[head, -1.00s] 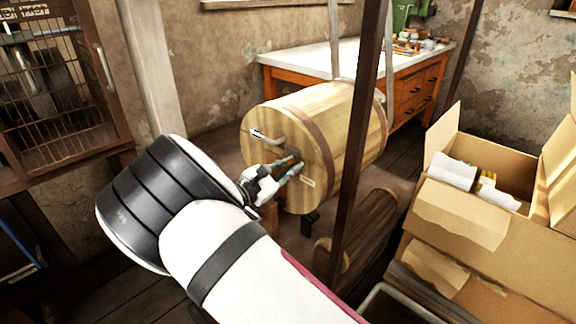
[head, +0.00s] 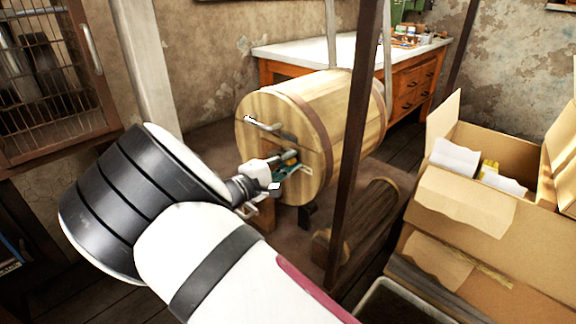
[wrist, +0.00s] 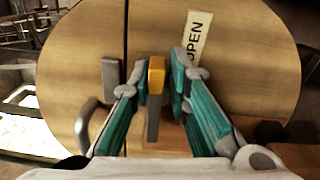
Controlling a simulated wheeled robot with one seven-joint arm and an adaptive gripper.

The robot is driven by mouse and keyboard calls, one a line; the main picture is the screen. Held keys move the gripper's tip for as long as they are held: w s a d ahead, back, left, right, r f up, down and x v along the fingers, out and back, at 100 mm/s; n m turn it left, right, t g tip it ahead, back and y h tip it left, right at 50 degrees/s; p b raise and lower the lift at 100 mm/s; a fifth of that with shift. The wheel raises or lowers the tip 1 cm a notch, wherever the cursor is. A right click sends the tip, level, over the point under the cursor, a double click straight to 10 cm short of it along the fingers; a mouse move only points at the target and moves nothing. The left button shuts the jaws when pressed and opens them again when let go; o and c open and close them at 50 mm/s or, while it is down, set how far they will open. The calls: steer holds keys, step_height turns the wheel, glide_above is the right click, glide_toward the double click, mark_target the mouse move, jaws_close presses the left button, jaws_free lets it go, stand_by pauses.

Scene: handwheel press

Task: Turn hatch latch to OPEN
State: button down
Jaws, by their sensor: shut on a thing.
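The hatch is the round wooden barrel end (head: 255,112), split by a seam. It also fills the wrist view (wrist: 225,45). The latch (wrist: 155,80) is a grey bar with a yellow part, standing between my two fingers. My gripper (wrist: 163,78) is shut on this latch, with green and grey fingers on either side; it also shows at the barrel's face in the head view (head: 289,168). A cream label reading OPEN (wrist: 192,38) lies just beside the right finger in the wrist view. In the head view my gripper largely hides the latch and the label.
A bent metal handle (head: 264,123) is on the hatch above my gripper. A dark post (head: 350,160) stands in front of the barrel. An open cardboard box (head: 470,210) is at right, a workbench (head: 300,55) behind, and a barred cabinet (head: 50,85) at left.

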steer(key=shift+a+r+m+b, duration=0.1)
steer(key=shift+a+m+b, duration=0.15)
steer(key=shift+m+b, duration=0.5)
steer(key=shift+m, duration=0.35)
steer(key=c, duration=1.7)
jaws_free()
steer(key=shift+d, duration=0.1)
steer(key=shift+s, duration=0.1)
steer(key=v, duration=1.2)
